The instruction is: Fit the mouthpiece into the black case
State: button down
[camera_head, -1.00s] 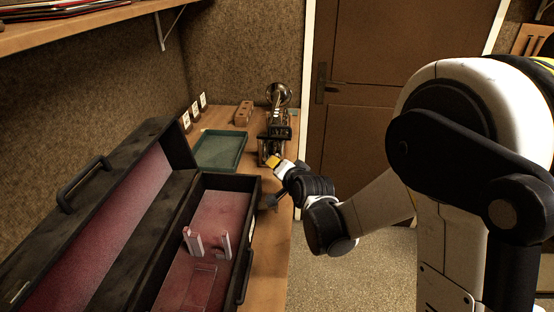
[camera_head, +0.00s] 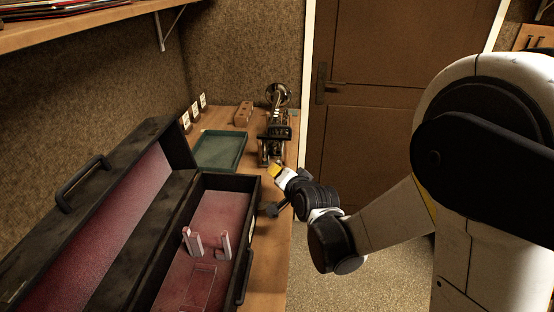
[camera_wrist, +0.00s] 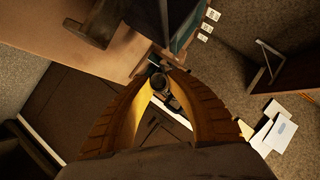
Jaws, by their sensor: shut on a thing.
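The black case (camera_head: 258,185) stands open on the bench at the lower left, its lid leaning back to the left. Its pink-lined inside holds two pale upright posts (camera_head: 194,243) and a rectangular outline in front of them. My gripper (camera_head: 272,176) is above the bench's right edge, beyond the case's far right corner, outside the case. In the wrist view its yellow fingers are shut on a small dark metallic piece, seemingly the mouthpiece (camera_wrist: 160,82), seen nearly end-on. The mouthpiece cannot be made out in the head view.
A green tray (camera_head: 240,165) lies beyond the case. A brass horn (camera_head: 278,95) in a dark stand and a wooden block (camera_head: 243,113) are behind it. Small white cards (camera_head: 195,110) stand along the wall. A shelf (camera_head: 60,32) overhangs at upper left. The case interior is mostly clear.

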jog(key=shift+s+d, duration=0.95)
jog(key=shift+s, duration=2.6)
jog(key=shift+r+p, duration=2.15)
jog(key=shift+r, duration=0.85)
